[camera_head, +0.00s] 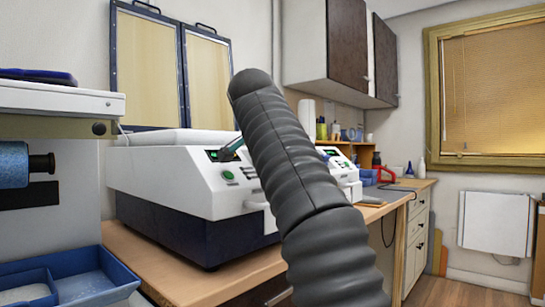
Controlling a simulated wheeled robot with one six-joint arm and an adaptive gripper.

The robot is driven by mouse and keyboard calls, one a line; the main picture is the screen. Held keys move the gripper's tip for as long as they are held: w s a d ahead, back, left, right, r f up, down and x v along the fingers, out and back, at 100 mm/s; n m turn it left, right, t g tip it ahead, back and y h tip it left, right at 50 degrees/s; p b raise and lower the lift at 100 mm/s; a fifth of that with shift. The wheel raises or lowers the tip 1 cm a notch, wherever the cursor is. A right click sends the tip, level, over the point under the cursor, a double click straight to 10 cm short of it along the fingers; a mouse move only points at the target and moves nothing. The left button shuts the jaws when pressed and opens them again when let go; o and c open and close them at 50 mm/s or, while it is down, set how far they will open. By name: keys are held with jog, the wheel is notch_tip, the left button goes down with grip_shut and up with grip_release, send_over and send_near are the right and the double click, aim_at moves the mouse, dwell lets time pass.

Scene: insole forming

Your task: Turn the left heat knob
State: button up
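A white and dark blue machine (165,185) stands on the wooden bench at the left. Its sloped front panel has a small green-lit display (212,155) and a green round control (228,175). I cannot tell whether this control is the left heat knob. My dark grey ridged arm (290,165) rises across the middle and hides the right part of the panel. A slim grey-blue piece (232,149) shows at the panel beside my arm; I cannot tell what it is. My gripper cannot be made out.
A second white machine (343,172) stands behind my arm to the right. The wooden bench (150,262) has bare room in front. Blue trays (90,275) are at the lower left, below a shelf with a blue roll (15,165). Wall cabinets (335,45) hang above.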

jog(key=shift+a+f, duration=0.1)
jog(key=shift+f, duration=0.05)
dwell(0.5)
jog(key=o, duration=1.1)
jog(key=shift+o, duration=0.3)
jog(key=s+a+r, duration=0.2)
jog(key=s, duration=1.4)
jog(key=shift+r, duration=0.35)
jog(key=shift+s+d+f, duration=0.1)
